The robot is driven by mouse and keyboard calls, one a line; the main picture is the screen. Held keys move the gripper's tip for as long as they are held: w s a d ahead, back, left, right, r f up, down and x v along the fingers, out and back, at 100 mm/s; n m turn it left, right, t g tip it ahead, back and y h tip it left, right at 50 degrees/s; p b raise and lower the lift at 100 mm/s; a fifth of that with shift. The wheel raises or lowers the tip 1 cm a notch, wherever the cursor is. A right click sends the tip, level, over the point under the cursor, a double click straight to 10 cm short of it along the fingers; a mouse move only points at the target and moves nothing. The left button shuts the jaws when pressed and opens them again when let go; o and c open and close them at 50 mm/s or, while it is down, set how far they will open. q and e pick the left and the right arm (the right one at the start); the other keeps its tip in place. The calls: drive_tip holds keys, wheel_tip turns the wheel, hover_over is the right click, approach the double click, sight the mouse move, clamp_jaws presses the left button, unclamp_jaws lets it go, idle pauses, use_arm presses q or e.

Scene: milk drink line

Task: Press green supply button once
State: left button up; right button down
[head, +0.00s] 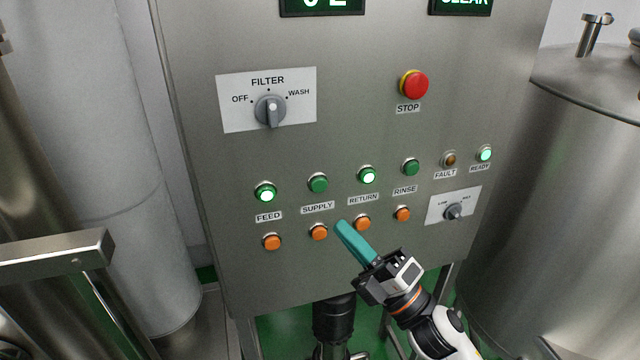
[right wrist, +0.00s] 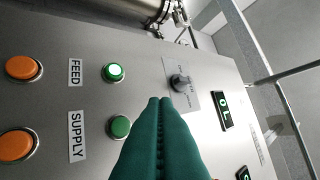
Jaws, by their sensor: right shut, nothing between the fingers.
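The green supply button (head: 318,183) sits above the SUPPLY label (head: 318,207) on the grey panel and is unlit. It also shows unlit in the right wrist view (right wrist: 119,127), just left of my fingers. My right gripper (head: 342,226) has teal fingers pressed together with nothing between them. In the head view its tips are below and to the right of the supply button, between the orange supply button (head: 319,232) and the orange return button (head: 363,223). In the right wrist view the shut fingers (right wrist: 160,102) point toward the panel. My left gripper is out of view.
The green feed button (head: 265,193) and return button (head: 368,175) are lit; the green rinse button (head: 411,167) is unlit. A red stop button (head: 415,85) and the filter knob (head: 270,110) are higher up. A steel tank (head: 570,180) stands at right.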

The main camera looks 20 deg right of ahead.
approach(316, 184)
drive_tip(key=w+a+r, duration=0.1)
drive_tip(key=a+r, duration=0.2)
drive_tip(key=r, duration=0.1)
drive_tip(key=shift+w+a+f+b, duration=0.15)
drive_tip(key=shift+w+b, duration=0.2)
drive_tip(key=shift+w, duration=0.55)
idle(1.3)
drive_tip(key=shift+w, duration=0.4)
drive_tip(key=shift+w+b, duration=0.3)
drive_tip(key=shift+w, duration=0.15)
idle(0.6)
drive_tip(key=shift+s, duration=0.9)
